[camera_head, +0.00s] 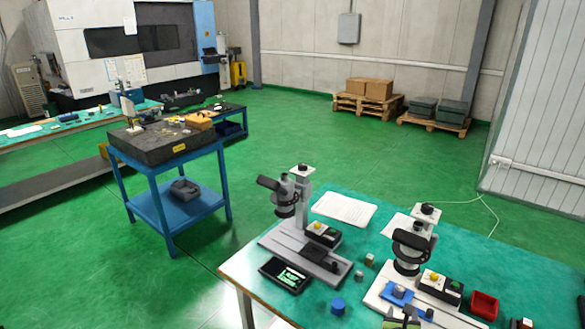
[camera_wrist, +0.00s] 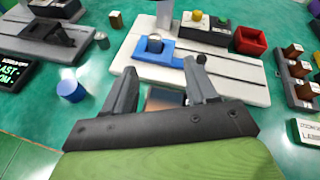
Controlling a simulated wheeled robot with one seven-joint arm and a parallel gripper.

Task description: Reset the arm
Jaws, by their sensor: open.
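My gripper (camera_wrist: 165,80) is open, its two dark fingers apart above the front of a white machine base (camera_wrist: 195,85). It also shows at the bottom edge of the head view (camera_head: 402,318). A blue fixture (camera_wrist: 142,50) with a round metal part sits on that base, just beyond the fingertips. A small brown and grey block (camera_wrist: 160,98) shows low between the fingers; I cannot tell whether it touches them.
A blue cylinder (camera_wrist: 70,90), a red bin (camera_wrist: 250,40) and a grey rack (camera_wrist: 297,75) are around the gripper. A blue cart (camera_head: 172,208) stands on the green floor at left.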

